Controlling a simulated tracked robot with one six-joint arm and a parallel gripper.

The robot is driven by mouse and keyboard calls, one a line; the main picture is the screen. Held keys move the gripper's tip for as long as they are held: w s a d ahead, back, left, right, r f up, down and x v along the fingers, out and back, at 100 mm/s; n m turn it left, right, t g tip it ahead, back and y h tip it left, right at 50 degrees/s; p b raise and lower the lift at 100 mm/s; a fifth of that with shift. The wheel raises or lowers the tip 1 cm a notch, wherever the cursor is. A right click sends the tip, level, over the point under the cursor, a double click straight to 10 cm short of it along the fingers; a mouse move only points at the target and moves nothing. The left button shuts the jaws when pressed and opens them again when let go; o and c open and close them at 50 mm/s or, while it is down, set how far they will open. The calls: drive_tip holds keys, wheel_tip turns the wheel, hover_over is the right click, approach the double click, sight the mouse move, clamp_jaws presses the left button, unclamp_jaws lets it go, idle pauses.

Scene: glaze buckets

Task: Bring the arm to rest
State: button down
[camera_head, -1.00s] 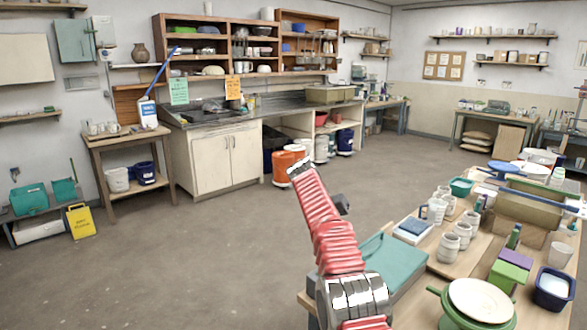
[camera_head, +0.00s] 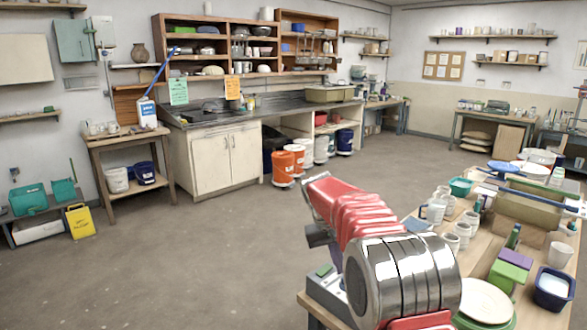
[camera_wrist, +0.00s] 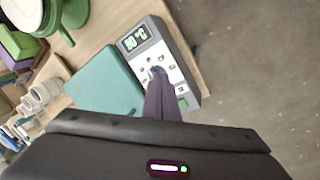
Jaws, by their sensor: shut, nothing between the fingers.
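My red arm with its silver joint (camera_head: 400,280) reaches up from the bottom of the head view, over the near worktable. Its forearm (camera_head: 350,207) leans up and to the left. My gripper is hard to make out in the head view. In the wrist view my gripper (camera_wrist: 158,72) shows as narrow dark fingers, shut and empty. It points toward a grey-white device with a display (camera_wrist: 152,45); I cannot tell how high it is above it.
A teal box (camera_wrist: 104,85) lies beside the device in the wrist view. The worktable (camera_head: 488,247) holds jars, a green-rimmed pot (camera_head: 487,300) and a blue tub (camera_head: 553,289). The floor (camera_head: 200,255) to the left is clear.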

drive_tip(key=s+d+r+t+y, duration=0.1)
drive_tip(key=s+r, duration=0.3)
drive_tip(key=s, duration=1.6)
drive_tip(key=s+d+r+t+y, duration=0.1)
drive_tip(key=s+r+t, duration=0.3)
drive_tip(key=s, duration=1.5)
drive_tip(key=shift+s+d+y, duration=0.35)
drive_tip(key=shift+s+y, duration=0.05)
drive_tip(key=shift+y, duration=0.2)
